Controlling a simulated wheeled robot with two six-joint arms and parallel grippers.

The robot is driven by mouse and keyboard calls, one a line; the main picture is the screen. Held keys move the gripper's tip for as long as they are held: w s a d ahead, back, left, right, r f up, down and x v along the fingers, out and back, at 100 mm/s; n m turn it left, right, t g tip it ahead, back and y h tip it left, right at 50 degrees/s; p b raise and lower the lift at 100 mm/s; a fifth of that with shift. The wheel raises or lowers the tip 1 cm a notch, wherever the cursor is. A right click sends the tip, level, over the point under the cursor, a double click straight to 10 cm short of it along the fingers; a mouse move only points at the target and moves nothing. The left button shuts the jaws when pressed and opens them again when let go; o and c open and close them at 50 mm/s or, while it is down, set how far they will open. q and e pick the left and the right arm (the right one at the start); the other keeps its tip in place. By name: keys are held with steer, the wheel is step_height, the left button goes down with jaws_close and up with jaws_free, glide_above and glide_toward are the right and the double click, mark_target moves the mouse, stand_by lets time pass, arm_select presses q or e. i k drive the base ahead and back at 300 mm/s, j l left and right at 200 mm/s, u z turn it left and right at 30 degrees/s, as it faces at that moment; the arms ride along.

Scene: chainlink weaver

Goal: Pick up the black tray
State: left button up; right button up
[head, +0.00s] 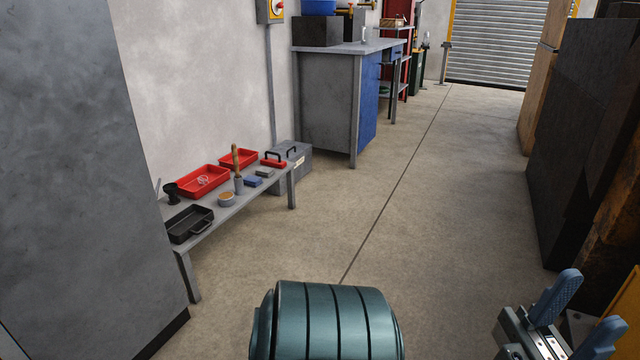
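The black tray (188,226) is a shallow rectangular tray with a handle at its right end. It lies at the near end of a low grey bench (232,203) against the wall, in the left part of the head view. Its left edge comes up to the grey cabinet's edge, which may hide a little of it.
The bench also bears two red trays (203,181), a black cup, a brush and small blocks. A tall grey cabinet (75,150) stands at left. A grey toolbox (292,158) and workbench (330,100) stand beyond. Dark stacks line the right. The middle floor is clear.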

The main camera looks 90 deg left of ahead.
mark_target(194, 219)
steer(key=u, duration=2.15)
steer(key=l+u, duration=0.15)
steer(key=u, duration=0.25)
steer(key=l+u, duration=0.25)
steer(key=u, duration=0.2)
steer(key=l+u, duration=0.2)
steer(key=u, duration=0.2)
steer(key=l+u, duration=0.2)
steer(key=u, duration=0.25)
